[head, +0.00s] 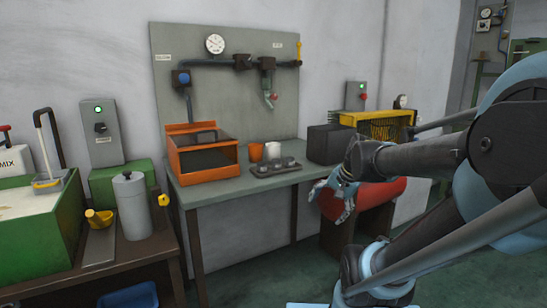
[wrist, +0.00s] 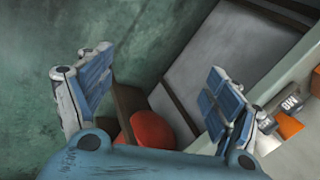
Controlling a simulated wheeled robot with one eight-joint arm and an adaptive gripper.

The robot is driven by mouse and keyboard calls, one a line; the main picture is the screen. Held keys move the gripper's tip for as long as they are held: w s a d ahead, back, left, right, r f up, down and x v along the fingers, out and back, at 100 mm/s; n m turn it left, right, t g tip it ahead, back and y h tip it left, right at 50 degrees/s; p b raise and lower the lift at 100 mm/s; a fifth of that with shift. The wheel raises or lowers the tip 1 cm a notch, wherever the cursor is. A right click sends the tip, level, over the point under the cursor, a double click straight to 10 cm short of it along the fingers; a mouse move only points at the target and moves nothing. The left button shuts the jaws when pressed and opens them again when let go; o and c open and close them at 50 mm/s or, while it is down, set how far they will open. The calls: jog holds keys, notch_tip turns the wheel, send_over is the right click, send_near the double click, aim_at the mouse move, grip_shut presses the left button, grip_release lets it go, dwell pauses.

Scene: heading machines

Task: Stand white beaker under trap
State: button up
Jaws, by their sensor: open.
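A white beaker (head: 273,150) stands upright on the bench, right of an orange beaker (head: 256,152) and behind a dark tray. The trap appears to be the short drop pipe (head: 268,84) with a red handle on the back panel, above the beakers. My gripper (head: 336,196) is open and empty in front of the bench's right end, apart from the beakers. Its spread fingers also show in the wrist view (wrist: 160,88), with nothing between them. I cannot pick out the white beaker with certainty in the wrist view.
The dark tray (head: 275,169) holds several small items. An orange open box (head: 204,160) stands left on the bench (head: 235,188), a black box (head: 325,144) right. A red rounded object (head: 385,197) is beside my gripper. The bench's front left is clear.

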jog(key=w+a+r+m+t+y, duration=0.25)
jog(key=w+r+m, duration=0.35)
jog(key=w, duration=0.4)
jog(key=w+a+r+m+t+y, duration=0.1)
jog(key=w+a+r+m+y, duration=0.2)
jog(key=w+m, duration=0.55)
jog(key=w+a+r+m+t+y, duration=0.1)
jog(key=w+a+r+m+t, duration=0.15)
jog(key=w+r+m, duration=0.65)
jog(key=n, duration=0.4)
send_near(276, 144)
jog(key=a, duration=0.3)
jog(key=shift+m, duration=0.25)
jog(key=shift+s+a+f+x, duration=0.1)
jog(key=shift+s+x, duration=0.05)
jog(key=shift+x, duration=0.7)
jog(key=shift+s+a+f+x, duration=0.1)
jog(key=shift+x, duration=0.7)
jog(key=shift+s+a+f+x, duration=0.1)
jog(key=shift+s+x, duration=0.05)
jog(key=shift+x, duration=0.7)
jog(key=shift+d, duration=0.1)
jog(key=c, duration=1.2)
jog(key=shift+c, duration=0.2)
notch_tip(276, 144, up, 10)
